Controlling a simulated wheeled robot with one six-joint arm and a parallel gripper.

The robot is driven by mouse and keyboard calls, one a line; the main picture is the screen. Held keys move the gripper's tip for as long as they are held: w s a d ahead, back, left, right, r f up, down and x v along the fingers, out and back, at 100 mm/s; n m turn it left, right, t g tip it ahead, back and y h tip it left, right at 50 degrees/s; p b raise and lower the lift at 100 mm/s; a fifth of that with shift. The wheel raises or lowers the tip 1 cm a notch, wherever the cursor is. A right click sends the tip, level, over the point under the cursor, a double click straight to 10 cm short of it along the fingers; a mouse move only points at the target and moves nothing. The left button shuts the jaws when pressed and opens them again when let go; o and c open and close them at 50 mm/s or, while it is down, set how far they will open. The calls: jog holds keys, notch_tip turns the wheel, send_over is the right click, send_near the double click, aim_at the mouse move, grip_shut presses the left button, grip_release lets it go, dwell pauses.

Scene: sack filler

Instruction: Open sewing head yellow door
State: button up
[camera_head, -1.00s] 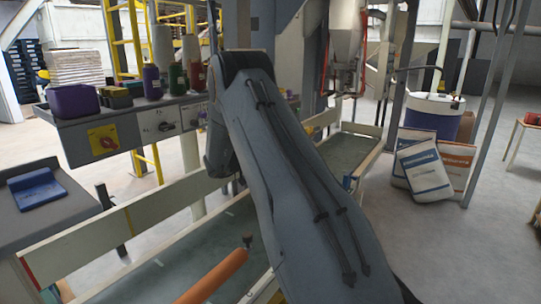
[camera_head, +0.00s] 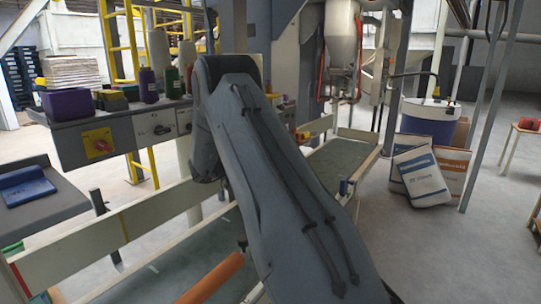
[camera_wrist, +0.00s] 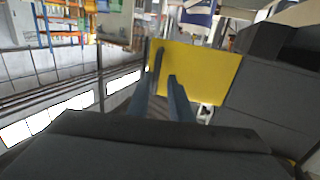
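The yellow door (camera_wrist: 208,72) is a flat yellow panel in the middle of the wrist view, beside dark grey machine housing. A dark upright bar (camera_wrist: 158,62), seemingly its handle, stands near the door's left edge. My gripper (camera_wrist: 161,80) reaches up from below in the wrist view, with its two blue-grey fingers apart and the door behind them. The fingertips are close to the bar; I cannot tell whether they touch it. In the head view my arm covers the middle, and neither the gripper nor the yellow door can be made out.
In the head view, a conveyor bed (camera_head: 345,160) with cream side rails runs under my arm. A control shelf (camera_head: 85,140) with thread cones stands at left, near a blue item (camera_head: 28,188) on a grey table.

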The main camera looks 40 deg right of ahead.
jog(key=shift+o, duration=0.8)
jog(key=shift+w+a+r+t, duration=0.1)
jog(key=shift+w+r+t, duration=0.15)
jog(key=shift+w, duration=0.55)
jog(key=shift+s, duration=0.15)
jog(key=a+b, duration=0.1)
jog(key=a, duration=0.6)
jog(key=shift+w+a+f+b, duration=0.15)
jog(key=shift+w+a+b, duration=0.1)
jog(key=shift+b, duration=0.15)
